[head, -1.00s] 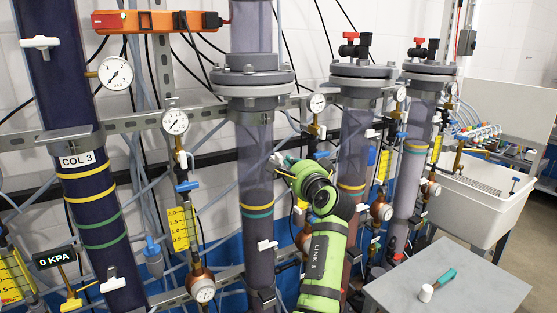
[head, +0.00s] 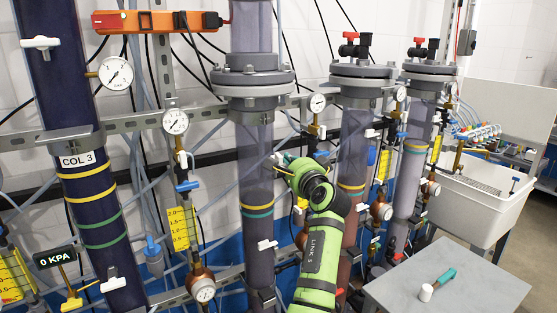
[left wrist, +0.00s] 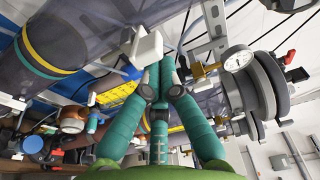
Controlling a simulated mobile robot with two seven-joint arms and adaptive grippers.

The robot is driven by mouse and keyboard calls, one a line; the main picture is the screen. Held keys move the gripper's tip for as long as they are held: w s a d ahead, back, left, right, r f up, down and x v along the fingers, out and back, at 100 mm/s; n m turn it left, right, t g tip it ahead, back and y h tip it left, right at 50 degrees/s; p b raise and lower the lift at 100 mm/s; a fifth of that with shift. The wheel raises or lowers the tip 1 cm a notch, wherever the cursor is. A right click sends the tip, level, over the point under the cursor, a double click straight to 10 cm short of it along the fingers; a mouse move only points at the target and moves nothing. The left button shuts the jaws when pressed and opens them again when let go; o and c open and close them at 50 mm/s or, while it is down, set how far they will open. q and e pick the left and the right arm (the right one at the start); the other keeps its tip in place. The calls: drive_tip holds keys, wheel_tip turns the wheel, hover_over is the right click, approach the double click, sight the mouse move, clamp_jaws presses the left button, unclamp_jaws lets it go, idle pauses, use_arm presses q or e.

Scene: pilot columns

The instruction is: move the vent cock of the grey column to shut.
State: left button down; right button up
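The grey column (head: 256,165), with a yellow and a teal band, stands mid-picture in the head view. It also crosses the upper left of the left wrist view (left wrist: 95,30). A white cock handle (left wrist: 145,48), which looks like its vent cock, sits on the column between bands and flange. My left gripper (left wrist: 164,80) is at this handle, its teal fingers drawn together. The fingertips are right beside the white block; whether they touch it is unclear. In the head view my green wrist hides most of the fingers. My right gripper is not in view.
A dark column marked COL 3 (head: 85,190) stands at left, and a reddish column (head: 352,150) is right of my arm. A pressure gauge (left wrist: 238,58) and a flange (left wrist: 268,90) are close to my gripper. A grey table (head: 480,290) stands at lower right.

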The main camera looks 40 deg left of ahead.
use_arm(q)
drive_tip(key=shift+a, duration=0.1)
idle(0.6)
drive_tip(key=shift+s+a+p, duration=0.35)
drive_tip(key=shift+a+p, duration=0.1)
drive_tip(key=shift+a, duration=0.2)
drive_tip(key=shift+s+a+p, duration=0.35)
drive_tip(key=shift+a+p, duration=0.15)
drive_tip(key=shift+a, duration=0.1)
drive_tip(key=shift+s+a+p, duration=0.35)
drive_tip(key=shift+a+p, duration=0.1)
drive_tip(key=shift+a, duration=0.2)
drive_tip(key=shift+w, duration=0.1)
drive_tip(key=shift+w+d+f+b, duration=0.1)
drive_tip(key=shift+w+d+b, duration=0.25)
drive_tip(key=shift+w+d, duration=0.1)
drive_tip(key=shift+s+d, duration=0.3)
drive_tip(key=shift+d, duration=0.2)
drive_tip(key=p+v, duration=0.1)
drive_tip(key=v, duration=0.4)
drive_tip(key=shift+s+d+p, duration=0.25)
drive_tip(key=shift+s+p, duration=0.05)
drive_tip(key=shift+p, duration=0.05)
